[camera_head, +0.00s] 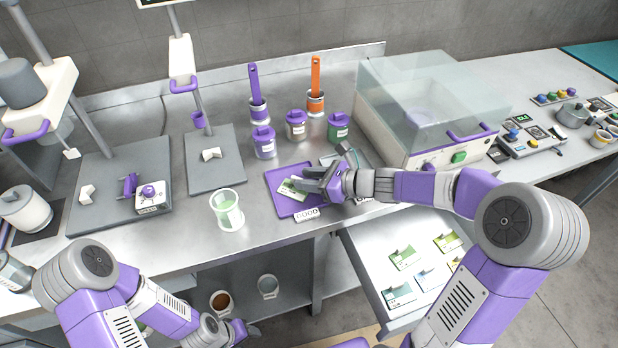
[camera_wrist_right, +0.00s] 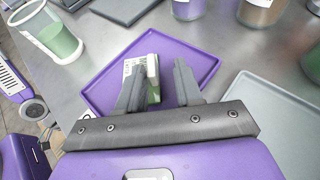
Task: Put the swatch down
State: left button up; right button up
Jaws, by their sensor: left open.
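The swatch (camera_head: 292,188), a small white and green card, is at the purple tray (camera_head: 280,206); it also shows in the right wrist view (camera_wrist_right: 153,66), close to the left-hand finger. My right gripper (camera_head: 314,184) is over the tray, its fingers apart around part of the swatch. A gap shows between the swatch and the right-hand finger. Whether the swatch lies fully flat is hidden by the fingers. My left gripper (camera_head: 246,331) is open and low, in front of the counter, away from the tray.
A cup of green liquid (camera_head: 228,211) stands left of the tray. Lidded jars (camera_head: 264,142) and brush pots (camera_head: 315,102) stand behind it. A grey tray (camera_wrist_right: 266,120) lies to its right. An open drawer (camera_head: 370,254) with several swatches is in front.

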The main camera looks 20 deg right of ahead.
jog(key=shift+r, duration=0.2)
jog(key=p+v, duration=0.4)
jog(key=v, duration=0.8)
jog(key=shift+r, duration=0.1)
